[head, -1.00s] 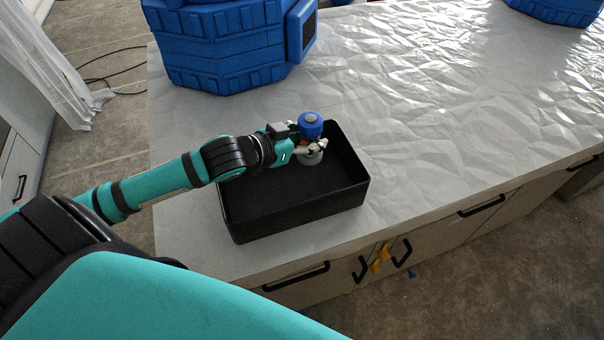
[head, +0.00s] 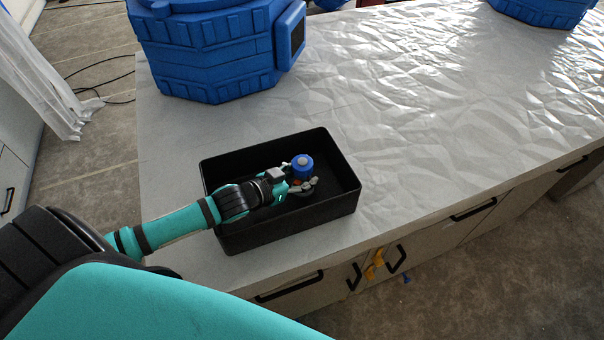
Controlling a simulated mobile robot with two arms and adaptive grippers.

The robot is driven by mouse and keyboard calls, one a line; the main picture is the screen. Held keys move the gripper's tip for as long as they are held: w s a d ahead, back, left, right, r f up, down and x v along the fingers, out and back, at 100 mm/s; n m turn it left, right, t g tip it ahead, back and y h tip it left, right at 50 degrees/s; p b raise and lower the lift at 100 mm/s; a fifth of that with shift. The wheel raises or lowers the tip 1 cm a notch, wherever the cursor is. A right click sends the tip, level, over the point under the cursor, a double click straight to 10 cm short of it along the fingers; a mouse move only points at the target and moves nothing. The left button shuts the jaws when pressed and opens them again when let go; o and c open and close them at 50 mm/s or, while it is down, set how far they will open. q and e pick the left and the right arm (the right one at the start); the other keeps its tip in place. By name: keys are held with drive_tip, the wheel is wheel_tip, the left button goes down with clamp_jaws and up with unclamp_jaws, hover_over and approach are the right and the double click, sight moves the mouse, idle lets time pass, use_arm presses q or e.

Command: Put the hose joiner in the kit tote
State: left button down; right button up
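The hose joiner (head: 302,164) has a blue upper part with a pale round top. It stands roughly upright within the outline of the black kit tote (head: 288,239), towards its right side. My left gripper (head: 303,184) reaches over the tote's left part, with its fingers at the joiner, and appears shut on it. The fingers hide the joiner's lower part, so I cannot tell whether it touches the tote floor. The rest of the visible tote floor looks empty. My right gripper is not in view.
The tote stands near the front edge of a counter with a crinkled pale cover (head: 420,130). A large blue ribbed unit (head: 215,55) stands behind it, and another blue unit (head: 545,10) at the far right. The counter right of the tote is clear.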

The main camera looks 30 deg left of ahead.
sight(296, 179)
use_arm(q)
drive_tip(key=shift+f, duration=0.1)
drive_tip(key=c, duration=1.1)
unclamp_jaws()
drive_tip(key=shift+c, duration=0.2)
drive_tip(key=o, duration=0.3)
drive_tip(key=shift+o, duration=0.2)
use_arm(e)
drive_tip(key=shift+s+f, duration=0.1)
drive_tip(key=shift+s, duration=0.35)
use_arm(q)
drive_tip(key=b+v, duration=0.1)
drive_tip(key=v, duration=0.5)
drive_tip(key=shift+s+a, duration=0.1)
drive_tip(key=shift+s, duration=0.25)
drive_tip(key=shift+s+a+r+b, duration=0.15)
drive_tip(key=shift+s+r+b, duration=0.2)
drive_tip(key=shift+r, duration=0.1)
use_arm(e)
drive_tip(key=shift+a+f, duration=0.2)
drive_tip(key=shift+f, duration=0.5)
use_arm(q)
drive_tip(key=shift+w, duration=0.1)
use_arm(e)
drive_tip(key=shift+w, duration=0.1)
